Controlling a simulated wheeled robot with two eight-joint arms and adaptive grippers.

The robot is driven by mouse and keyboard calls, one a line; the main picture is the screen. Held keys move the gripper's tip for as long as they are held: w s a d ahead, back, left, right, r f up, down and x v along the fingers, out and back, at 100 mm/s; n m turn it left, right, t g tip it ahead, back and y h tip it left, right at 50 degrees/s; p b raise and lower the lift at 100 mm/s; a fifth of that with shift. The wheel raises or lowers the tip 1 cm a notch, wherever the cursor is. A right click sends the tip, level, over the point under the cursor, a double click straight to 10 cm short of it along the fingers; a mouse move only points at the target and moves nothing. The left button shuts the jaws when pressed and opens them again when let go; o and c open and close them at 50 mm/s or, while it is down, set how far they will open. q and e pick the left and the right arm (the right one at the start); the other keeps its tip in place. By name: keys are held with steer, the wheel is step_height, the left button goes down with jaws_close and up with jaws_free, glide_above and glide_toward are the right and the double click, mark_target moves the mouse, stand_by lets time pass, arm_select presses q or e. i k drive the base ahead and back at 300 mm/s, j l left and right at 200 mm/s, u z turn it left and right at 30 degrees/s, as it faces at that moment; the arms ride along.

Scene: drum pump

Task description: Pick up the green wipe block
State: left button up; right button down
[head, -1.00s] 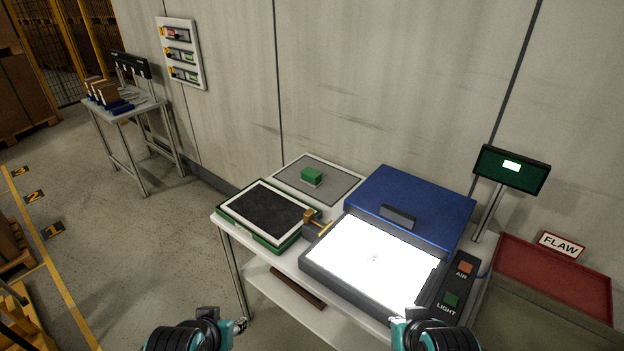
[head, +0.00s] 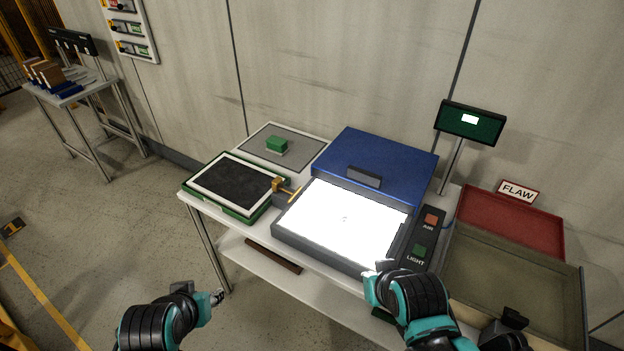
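The green wipe block (head: 277,145) sits upright on the grey mat (head: 300,149) at the back left of the table in the head view, with a pale layer under it. My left gripper (head: 219,297) is low at the front left, apart from the table and well short of the block. My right gripper (head: 374,272) is at the front edge of the lit panel, far right of the block. Nothing shows in either gripper, but both are too small and turned to tell if the fingers are open.
A green-framed black pad (head: 236,185) and a brass-coloured handle (head: 285,187) lie in front of the mat. A display (head: 469,121) and a FLAW tray (head: 511,222) stand right.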

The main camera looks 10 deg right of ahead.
mark_target(276, 146)
steer(key=i+z, duration=0.1)
steer(key=z, duration=0.25)
steer(key=j+z, duration=0.15)
steer(key=z, duration=0.2)
steer(key=i+j+z, duration=0.1)
steer(key=z, duration=0.25)
steer(key=i+j+z, duration=0.15)
steer(key=j, duration=0.2)
steer(key=i+j+z, duration=0.2)
steer(key=j, duration=0.2)
steer(key=j+z, duration=0.15)
steer(key=j, duration=0.25)
steer(key=i+j+z, duration=0.15)
steer(key=j, duration=0.85)
steer(key=i, duration=0.05)
